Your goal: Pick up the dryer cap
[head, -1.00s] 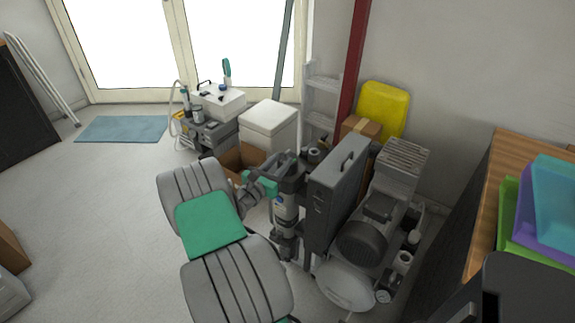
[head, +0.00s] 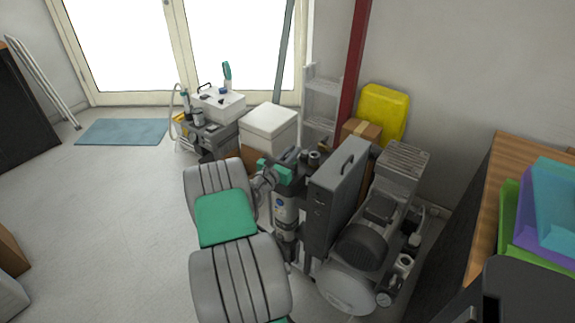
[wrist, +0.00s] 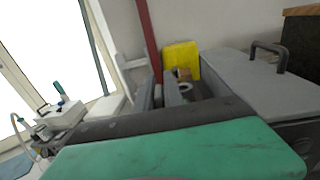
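My gripper (head: 296,156), with a green and dark body, reaches over the top of an upright grey cylinder (head: 284,212) with a blue mark, likely the dryer. In the wrist view its two grey fingers (wrist: 160,93) stand apart with a narrow gap and nothing visibly held. A small dark round piece with a pale ring, possibly the dryer cap (head: 314,158), is just right of the fingers; it also shows in the wrist view (wrist: 186,88), beyond and right of the fingertips. The cylinder's top is largely hidden by my gripper.
A grey cabinet with a handle (head: 336,195) stands close to the right of my gripper. A white box (head: 268,127), a brown carton (head: 362,130) and a yellow container (head: 382,112) stand behind.

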